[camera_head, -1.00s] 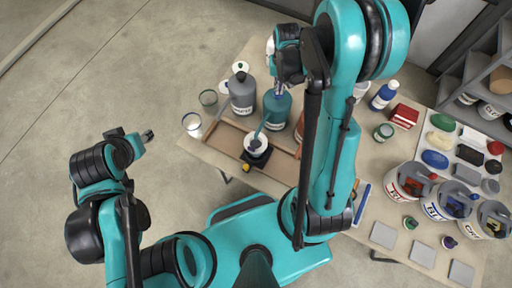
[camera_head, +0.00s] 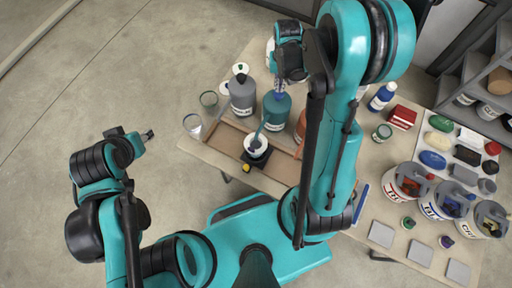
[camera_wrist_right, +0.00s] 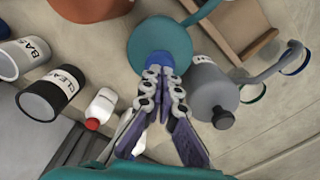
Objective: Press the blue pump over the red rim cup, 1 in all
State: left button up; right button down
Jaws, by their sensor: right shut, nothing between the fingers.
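A teal bottle (camera_head: 276,112) with a long teal spout stands on the table; in the wrist view I see its round top (camera_wrist_right: 150,38) and blue pump head (camera_wrist_right: 160,60). My right gripper (camera_head: 280,88) is over the bottle, shut and empty. In the wrist view its fingertips (camera_wrist_right: 163,78) are at the blue pump head; whether they touch it I cannot tell. A white cup (camera_head: 256,151) sits on a small black stand below the spout's end; its rim colour is unclear. My left gripper (camera_head: 147,135) hangs off the table's left side, its jaw state unclear.
A grey pump bottle (camera_head: 242,97) stands left of the teal one, and an orange one (camera_head: 300,126) right. Clear glasses (camera_head: 192,124) stand at the left edge. Large tubs (camera_head: 408,182) and several coloured pieces fill the right.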

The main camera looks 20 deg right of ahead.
jog(key=shift+r, duration=0.1)
notch_tip(320, 180, up, 6)
jog(key=p, duration=0.3)
jog(key=shift+p, duration=0.4)
